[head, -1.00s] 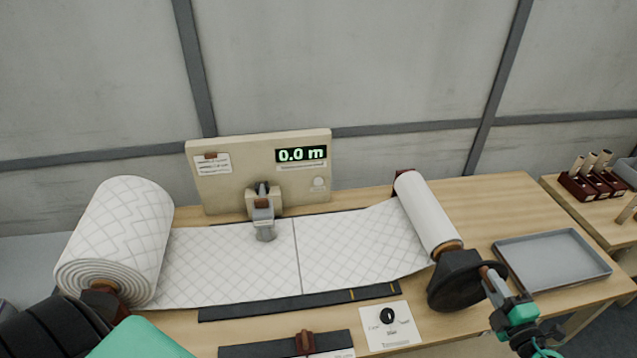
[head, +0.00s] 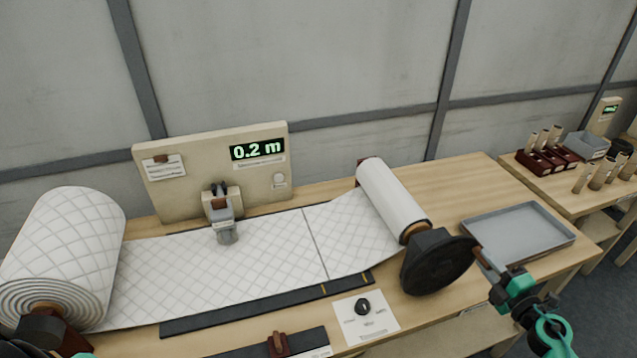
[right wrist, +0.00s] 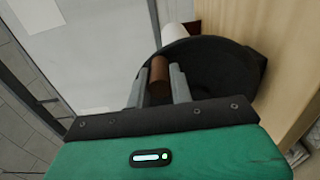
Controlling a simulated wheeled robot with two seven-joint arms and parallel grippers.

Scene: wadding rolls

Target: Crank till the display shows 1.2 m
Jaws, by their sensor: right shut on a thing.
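The display (head: 257,149) on the beige back panel reads 0.2 m. A large quilted white wadding roll (head: 65,245) lies at the left, and its sheet (head: 220,265) runs flat across the table to a narrower take-up roll (head: 392,200). The black crank wheel (head: 437,262) is at the near end of the take-up roll. My right gripper (head: 486,262) is at the wheel's right side. In the right wrist view its fingers are shut on the brown crank handle (right wrist: 159,76), with the black wheel behind. My left gripper is outside the view.
A card with a black knob (head: 363,308) lies at the table's front, beside a dark strip with a brown clip (head: 278,344). A grey empty tray (head: 518,238) sits right of the wheel. A side table at right holds brown racks (head: 545,160).

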